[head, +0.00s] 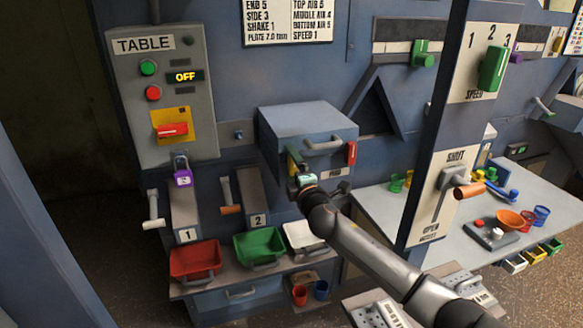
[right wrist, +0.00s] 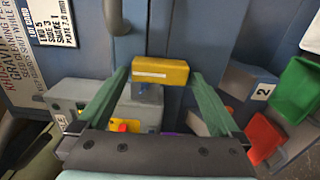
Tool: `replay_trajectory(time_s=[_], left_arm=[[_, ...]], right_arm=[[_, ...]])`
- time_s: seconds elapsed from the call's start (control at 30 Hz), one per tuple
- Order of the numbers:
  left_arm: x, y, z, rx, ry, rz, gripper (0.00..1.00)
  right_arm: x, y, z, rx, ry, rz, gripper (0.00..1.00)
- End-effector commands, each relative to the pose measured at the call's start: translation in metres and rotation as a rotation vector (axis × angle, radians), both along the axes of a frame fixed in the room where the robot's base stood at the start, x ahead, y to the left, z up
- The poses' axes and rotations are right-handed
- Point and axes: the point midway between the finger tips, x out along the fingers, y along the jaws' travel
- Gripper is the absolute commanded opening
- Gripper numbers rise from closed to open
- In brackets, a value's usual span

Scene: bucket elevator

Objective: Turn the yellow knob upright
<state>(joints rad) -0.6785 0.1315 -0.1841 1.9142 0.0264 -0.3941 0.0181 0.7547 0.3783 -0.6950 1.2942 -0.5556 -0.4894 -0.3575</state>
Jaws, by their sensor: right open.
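The yellow knob (right wrist: 162,72) is a block with a white line on it, seen on a grey-blue mount in the right wrist view. There its long side lies across the picture. In the head view it shows only as a small yellow patch (head: 291,165) at the left of the box front, mostly hidden by my gripper, so its tilt is hard to tell there. My right gripper (head: 298,161) is open, and its green fingers (right wrist: 157,76) stand on either side of the knob, with contact not clear. My left gripper is in neither view.
The grey-blue box (head: 312,120) carries a handle (head: 324,144) and a red knob (head: 351,153) to the right of my gripper. A post with levers (head: 436,150) stands close to my right arm. Red (head: 195,260) and green (head: 259,245) bins are below. The TABLE panel (head: 150,90) is left.

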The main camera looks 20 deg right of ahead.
Motion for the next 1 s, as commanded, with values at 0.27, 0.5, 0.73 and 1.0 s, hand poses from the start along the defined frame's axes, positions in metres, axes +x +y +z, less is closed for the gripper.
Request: replay_trajectory(time_s=[0.27, 0.5, 0.73, 1.0], left_arm=[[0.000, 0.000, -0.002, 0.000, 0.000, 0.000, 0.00], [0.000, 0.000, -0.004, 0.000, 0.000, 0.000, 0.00], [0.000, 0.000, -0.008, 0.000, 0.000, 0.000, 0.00], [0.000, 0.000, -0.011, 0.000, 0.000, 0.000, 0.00]], right_arm=[[-0.010, 0.000, 0.000, 0.003, -0.002, 0.001, 1.00], [-0.043, -0.001, -0.001, 0.001, 0.000, 0.003, 1.00], [-0.081, -0.002, -0.001, 0.002, 0.001, 0.002, 1.00], [-0.116, -0.004, -0.001, 0.000, 0.001, 0.000, 1.00]])
